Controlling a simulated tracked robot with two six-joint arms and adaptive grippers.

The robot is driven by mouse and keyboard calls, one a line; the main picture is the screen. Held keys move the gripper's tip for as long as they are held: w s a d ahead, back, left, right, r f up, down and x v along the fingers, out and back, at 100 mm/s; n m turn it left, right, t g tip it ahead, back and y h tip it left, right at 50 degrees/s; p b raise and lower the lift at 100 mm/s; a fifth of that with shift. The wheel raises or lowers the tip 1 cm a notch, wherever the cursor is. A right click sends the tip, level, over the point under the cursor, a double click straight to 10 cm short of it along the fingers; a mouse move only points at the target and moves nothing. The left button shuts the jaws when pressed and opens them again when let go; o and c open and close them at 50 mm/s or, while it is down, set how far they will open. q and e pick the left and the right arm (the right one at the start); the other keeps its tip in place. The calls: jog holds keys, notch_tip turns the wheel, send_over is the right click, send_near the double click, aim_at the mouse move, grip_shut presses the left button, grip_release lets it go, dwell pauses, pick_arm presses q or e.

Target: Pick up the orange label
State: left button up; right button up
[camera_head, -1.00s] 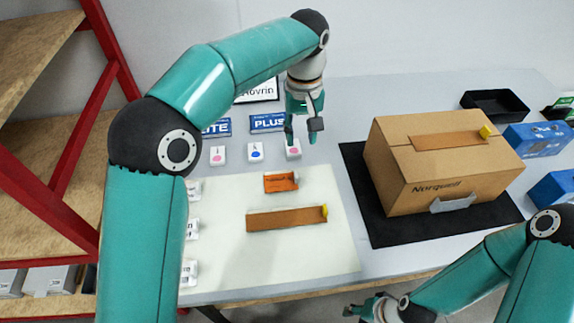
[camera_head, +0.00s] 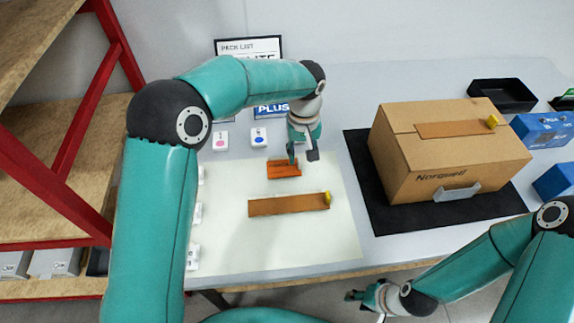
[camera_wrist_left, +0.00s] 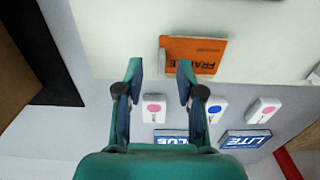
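The orange label (camera_head: 284,171) lies flat on the pale mat (camera_head: 228,242), behind a longer brown strip. In the left wrist view the label (camera_wrist_left: 193,52) shows printed text that seems to begin "FRA". My left gripper (camera_head: 302,158) is above the label's right end, pointing down. Whether a finger touches the label cannot be told. My right gripper (camera_head: 362,300) hangs low in front of the table; its fingers are too small to judge.
The brown strip (camera_head: 285,205) with a yellow end lies on the mat. A carton (camera_head: 450,158) with another strip on top stands on a black mat (camera_head: 390,222) to the right. Small white tags (camera_head: 259,137) and blue signs (camera_wrist_left: 245,139) lie behind. A black tray (camera_head: 502,94) is at the back right.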

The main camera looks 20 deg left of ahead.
aim_at(300, 164)
pick_arm(q)
jog(key=shift+a+f, duration=0.15)
jog(key=shift+f, duration=1.75)
grip_shut()
jog(key=shift+r, duration=0.1)
